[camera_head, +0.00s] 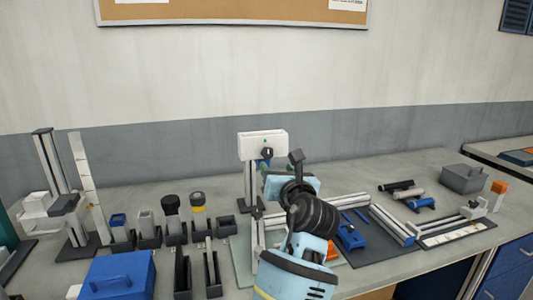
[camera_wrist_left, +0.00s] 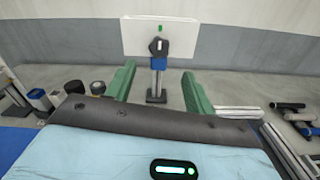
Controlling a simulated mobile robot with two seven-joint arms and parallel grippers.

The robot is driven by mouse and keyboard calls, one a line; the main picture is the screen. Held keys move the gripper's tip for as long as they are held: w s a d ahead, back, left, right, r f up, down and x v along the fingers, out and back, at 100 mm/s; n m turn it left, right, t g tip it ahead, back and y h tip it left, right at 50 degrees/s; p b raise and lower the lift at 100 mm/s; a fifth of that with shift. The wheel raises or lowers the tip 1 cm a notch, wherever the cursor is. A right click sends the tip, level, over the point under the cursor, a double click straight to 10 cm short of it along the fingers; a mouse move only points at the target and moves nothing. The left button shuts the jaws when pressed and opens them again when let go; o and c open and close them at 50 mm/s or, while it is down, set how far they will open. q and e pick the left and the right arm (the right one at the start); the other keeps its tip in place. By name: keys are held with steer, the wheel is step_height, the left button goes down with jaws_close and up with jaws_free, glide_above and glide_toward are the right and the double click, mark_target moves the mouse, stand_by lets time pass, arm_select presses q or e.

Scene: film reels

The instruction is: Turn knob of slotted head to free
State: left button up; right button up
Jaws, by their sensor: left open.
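The slotted head is a white box (camera_head: 263,142) on a dark post at the back of the bench. It also shows in the left wrist view (camera_wrist_left: 130,36). Its black knob (camera_wrist_left: 158,46) is on the front face, with a small green mark above and a blue part below; the knob also shows in the head view (camera_head: 267,153). My left gripper (camera_wrist_left: 157,72) is open and empty, its green fingers apart. It faces the head from the front, and the knob appears between the fingers, farther off. In the head view my left arm hides part of the post. My right gripper is not in view.
A blue box (camera_head: 118,277) and several small holders stand at the left. A tall white ruled strip (camera_head: 84,175) leans behind them.

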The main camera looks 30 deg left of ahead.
mark_target(268, 154)
arm_select(q)
steer(key=x, duration=0.7)
steer(key=shift+w+a+r, duration=0.15)
steer(key=shift+a+r, duration=0.1)
